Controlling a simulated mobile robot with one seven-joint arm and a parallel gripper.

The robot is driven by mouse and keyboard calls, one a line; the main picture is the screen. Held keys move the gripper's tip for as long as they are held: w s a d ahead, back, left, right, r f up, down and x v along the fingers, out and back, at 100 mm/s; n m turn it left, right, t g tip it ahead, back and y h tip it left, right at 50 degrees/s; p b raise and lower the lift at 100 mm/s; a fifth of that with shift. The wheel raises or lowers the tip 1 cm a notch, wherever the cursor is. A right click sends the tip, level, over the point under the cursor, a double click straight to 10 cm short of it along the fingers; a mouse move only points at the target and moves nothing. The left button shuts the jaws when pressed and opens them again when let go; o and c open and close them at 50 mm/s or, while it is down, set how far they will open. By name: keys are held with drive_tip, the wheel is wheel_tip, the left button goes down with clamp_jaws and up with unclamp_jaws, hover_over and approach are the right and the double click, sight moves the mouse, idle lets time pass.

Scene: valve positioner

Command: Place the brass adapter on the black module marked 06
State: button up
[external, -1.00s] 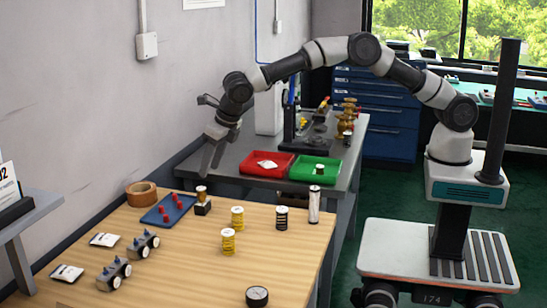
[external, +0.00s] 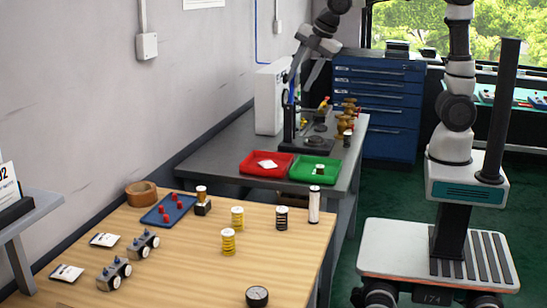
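A small brass cylinder with a pale top (external: 201,191) stands upright on a small black block (external: 203,208) at the back of the wooden table. These look like the adapter and a module, but I cannot read any marking on the block. My gripper (external: 301,80) is high over the grey bench behind the wooden table, well away from the brass piece. Its two fingers point down and look apart, with nothing seen between them.
The wooden table (external: 185,262) holds yellow spools (external: 228,241), a black-and-white striped cylinder (external: 282,218), a white cylinder (external: 314,205), a gauge (external: 257,296), a blue tray (external: 168,210) and grey valve-like parts (external: 144,243). Red (external: 258,171) and green (external: 304,172) trays lie on the grey bench.

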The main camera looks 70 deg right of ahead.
drive_tip(key=s+d+f+m, duration=0.2)
drive_tip(key=s+m, duration=0.5)
drive_tip(key=s, duration=0.4)
drive_tip(key=s+d+f+m, duration=0.2)
drive_tip(key=s+d+m, duration=0.3)
drive_tip(key=s+m, duration=0.3)
drive_tip(key=s, duration=0.3)
drive_tip(key=shift+t+y, duration=0.3)
drive_tip(key=shift+y, duration=0.1)
